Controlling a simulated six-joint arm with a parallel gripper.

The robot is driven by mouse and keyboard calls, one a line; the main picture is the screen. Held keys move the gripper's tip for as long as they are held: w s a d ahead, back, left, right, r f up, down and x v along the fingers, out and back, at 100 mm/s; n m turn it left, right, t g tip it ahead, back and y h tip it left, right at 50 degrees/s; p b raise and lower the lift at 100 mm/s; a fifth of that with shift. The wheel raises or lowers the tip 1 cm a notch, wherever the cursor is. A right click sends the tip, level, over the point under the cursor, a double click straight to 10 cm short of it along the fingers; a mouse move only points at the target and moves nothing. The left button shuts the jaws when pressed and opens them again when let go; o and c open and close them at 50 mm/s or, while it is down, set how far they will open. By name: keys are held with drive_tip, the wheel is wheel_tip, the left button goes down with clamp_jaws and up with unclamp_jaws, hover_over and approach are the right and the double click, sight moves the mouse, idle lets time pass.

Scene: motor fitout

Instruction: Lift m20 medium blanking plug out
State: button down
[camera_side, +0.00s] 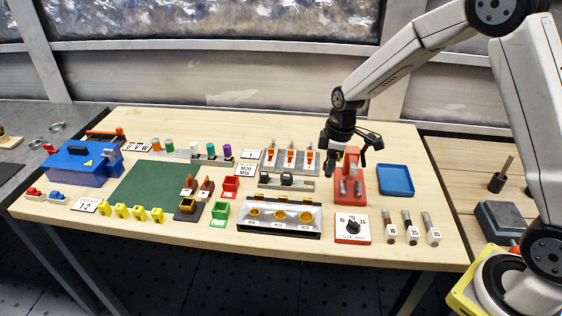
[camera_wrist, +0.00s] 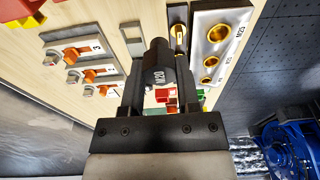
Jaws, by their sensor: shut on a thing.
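My gripper (camera_wrist: 157,92) is shut on a dark blanking plug (camera_wrist: 155,62) marked M20, held between the two fingers in the wrist view. In the side view my gripper (camera_side: 344,162) shows to the right of the low grey plug rack (camera_side: 309,186), close to the red stand. The held plug cannot be made out clearly there. Two dark plugs (camera_side: 287,179) stand in the rack in the side view.
The red stand (camera_side: 357,200) with silver cylinders and a blue tray (camera_side: 396,180) are at the right. The grey panel with brass rings (camera_side: 281,215) lies in front of the rack. Orange numbered parts (camera_side: 290,155) stand behind it. The green mat (camera_side: 150,183) is mostly clear.

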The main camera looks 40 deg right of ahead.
drive_tip(key=s+r, duration=0.3)
drive_tip(key=s, duration=0.3)
drive_tip(key=shift+s+a, duration=0.15)
drive_tip(key=shift+s, duration=0.25)
